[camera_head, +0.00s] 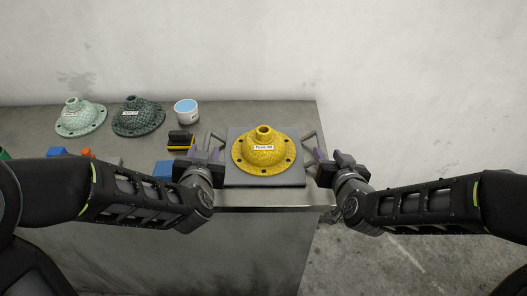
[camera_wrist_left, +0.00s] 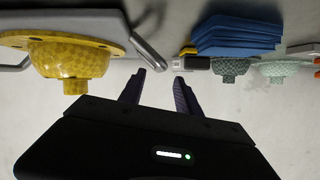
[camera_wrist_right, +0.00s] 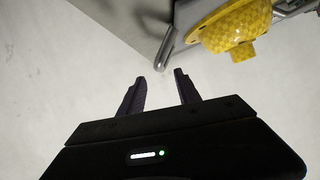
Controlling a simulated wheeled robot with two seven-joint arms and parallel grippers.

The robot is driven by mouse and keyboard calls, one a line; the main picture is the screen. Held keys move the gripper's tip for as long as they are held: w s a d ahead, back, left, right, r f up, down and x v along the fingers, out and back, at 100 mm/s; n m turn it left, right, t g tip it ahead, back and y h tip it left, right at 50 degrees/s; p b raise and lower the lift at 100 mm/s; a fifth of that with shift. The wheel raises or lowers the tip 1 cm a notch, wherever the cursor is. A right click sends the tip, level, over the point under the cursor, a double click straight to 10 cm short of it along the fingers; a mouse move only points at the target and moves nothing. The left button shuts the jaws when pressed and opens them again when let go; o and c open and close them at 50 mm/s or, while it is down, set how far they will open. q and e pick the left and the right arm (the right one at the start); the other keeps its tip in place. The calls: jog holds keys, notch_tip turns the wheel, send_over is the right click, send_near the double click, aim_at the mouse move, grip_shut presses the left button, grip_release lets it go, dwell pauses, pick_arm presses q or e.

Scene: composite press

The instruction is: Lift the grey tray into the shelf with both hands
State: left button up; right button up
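The grey tray (camera_head: 236,178) lies flat on the table with a yellow domed part (camera_head: 264,152) on it. It has a metal handle at each side, the left handle (camera_head: 217,142) and the right handle (camera_head: 309,141). My left gripper (camera_head: 218,154) is open beside the left handle; in the left wrist view the handle (camera_wrist_left: 147,52) is just beyond the fingertips. My right gripper (camera_head: 319,154) is open beside the right handle; in the right wrist view the handle (camera_wrist_right: 163,55) is beyond the fingertips. Neither gripper holds anything. No shelf is in view.
Left on the table are a pale green domed part (camera_head: 80,117), a dark green one (camera_head: 138,117), a white-blue cup (camera_head: 186,111), a black-yellow tool (camera_head: 181,141) and blue blocks (camera_head: 163,169). The table ends just right of the tray; bare floor lies beyond.

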aim_at(206, 145)
pick_arm(q)
jog(key=shift+x, duration=3.85)
pick_arm(e)
jog(key=shift+x, duration=3.85)
pick_arm(q)
grip_shut()
pick_arm(e)
grip_shut()
pick_arm(q)
jog(key=shift+r, duration=0.1)
pick_arm(e)
jog(key=shift+r, duration=0.1)
